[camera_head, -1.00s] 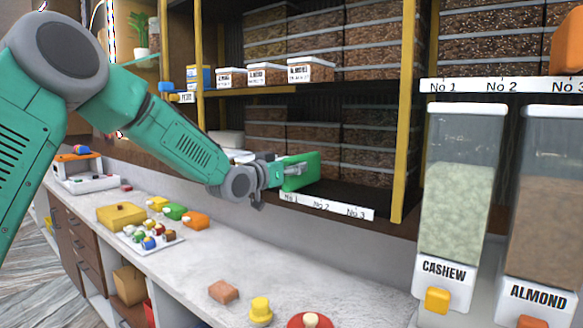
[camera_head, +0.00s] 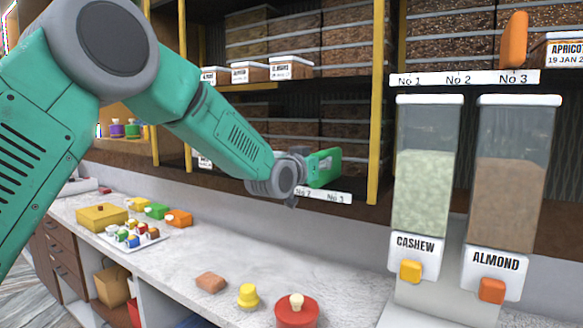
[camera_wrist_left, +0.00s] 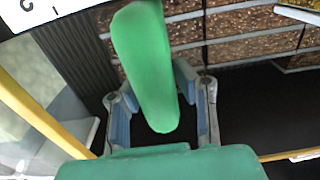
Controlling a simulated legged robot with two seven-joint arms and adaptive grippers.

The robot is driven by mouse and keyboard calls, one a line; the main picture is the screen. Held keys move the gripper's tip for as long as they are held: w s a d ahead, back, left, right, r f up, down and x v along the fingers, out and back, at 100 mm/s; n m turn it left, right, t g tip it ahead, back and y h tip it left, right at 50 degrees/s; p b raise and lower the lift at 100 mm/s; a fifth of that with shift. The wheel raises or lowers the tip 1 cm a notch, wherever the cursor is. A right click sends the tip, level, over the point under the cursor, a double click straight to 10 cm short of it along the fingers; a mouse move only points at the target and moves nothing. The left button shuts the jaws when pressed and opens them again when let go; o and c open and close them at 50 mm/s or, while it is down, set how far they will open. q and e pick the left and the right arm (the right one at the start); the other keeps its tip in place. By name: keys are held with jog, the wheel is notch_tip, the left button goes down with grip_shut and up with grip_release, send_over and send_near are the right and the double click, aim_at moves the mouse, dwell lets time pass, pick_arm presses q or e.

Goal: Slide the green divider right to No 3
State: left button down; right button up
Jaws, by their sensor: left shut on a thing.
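The green divider (camera_head: 324,168) stands at the front of the lower shelf, just above a white label strip (camera_head: 325,195). It appears between the No 2 and No 3 marks, nearer No 3. The No 1 mark is hidden behind my left gripper. My left gripper (camera_head: 305,167) is shut on the green divider from the left. In the left wrist view the green divider (camera_wrist_left: 146,65) sits tilted between the two fingers, and its far end is cut off by the frame's top. My right gripper is not in view.
A yellow post (camera_head: 378,110) stands right of the strip. Beyond it are the cashew dispenser (camera_head: 423,180), the almond dispenser (camera_head: 512,180) and an orange divider (camera_head: 514,40) above another No 3. Stacked trays (camera_head: 345,128) fill the shelf behind. The counter (camera_head: 180,265) below holds small boxes.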

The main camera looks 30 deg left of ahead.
pick_arm(q)
jog(key=d, duration=0.5)
jog(key=shift+s, duration=0.2)
jog(key=c, duration=1.3)
grip_release()
jog(key=shift+d, duration=0.25)
